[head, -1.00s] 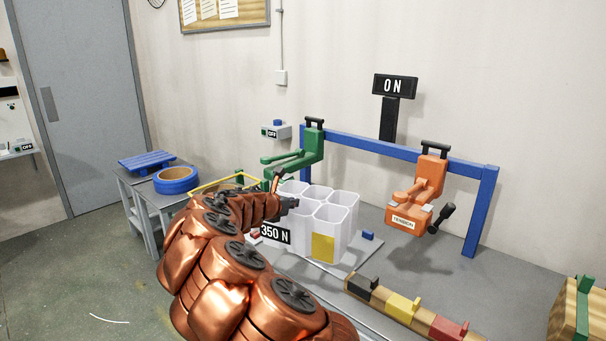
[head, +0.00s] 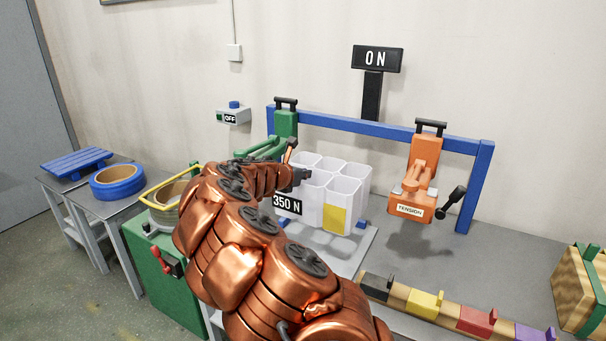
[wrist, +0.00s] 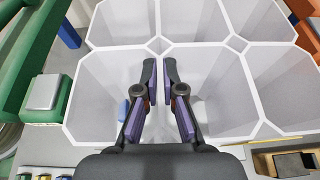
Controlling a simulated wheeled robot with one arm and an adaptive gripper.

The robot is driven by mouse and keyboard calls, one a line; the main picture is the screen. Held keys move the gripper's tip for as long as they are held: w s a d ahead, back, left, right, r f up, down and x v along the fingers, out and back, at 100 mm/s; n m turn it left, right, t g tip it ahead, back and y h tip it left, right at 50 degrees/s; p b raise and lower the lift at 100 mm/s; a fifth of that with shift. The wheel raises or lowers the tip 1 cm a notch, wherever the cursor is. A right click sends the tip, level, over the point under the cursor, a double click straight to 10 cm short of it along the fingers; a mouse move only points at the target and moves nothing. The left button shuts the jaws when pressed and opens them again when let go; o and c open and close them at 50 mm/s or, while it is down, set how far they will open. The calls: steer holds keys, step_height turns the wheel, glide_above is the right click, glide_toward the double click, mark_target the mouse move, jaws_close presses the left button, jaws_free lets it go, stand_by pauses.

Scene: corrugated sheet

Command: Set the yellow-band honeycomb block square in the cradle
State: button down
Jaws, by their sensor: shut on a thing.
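The white honeycomb block (head: 352,192) has several open cells and a yellow patch (head: 335,219) on its near face. It looks upright and slightly raised over a grey plate with blue corner stops (head: 360,224), apparently the cradle (head: 352,262). Pale cell outlines show on the plate below it. The exact gap and squareness cannot be told. My gripper (head: 301,176) is at the block's upper left. In the wrist view my gripper (wrist: 160,92) is shut on the wall between two near cells of the block (wrist: 105,82), one finger on each side.
A green clamp (head: 285,124) and an orange "TENSION" clamp (head: 424,170) hang on a blue rail (head: 352,126) behind. A "350 N" sign (head: 287,204) shows at the block's left. A bar with coloured clips (head: 424,302) lies front right. The bench between block and orange clamp is clear.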

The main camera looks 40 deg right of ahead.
steer(key=shift+s+f+b, duration=0.1)
steer(key=shift+f+b, duration=2.8)
steer(key=shift+f, duration=2.85)
steer(key=c, duration=1.2)
jaws_free()
steer(key=shift+f, duration=0.1)
steer(key=o, duration=0.4)
steer(key=shift+r+p, duration=2.6)
steer(key=shift+r, duration=0.45)
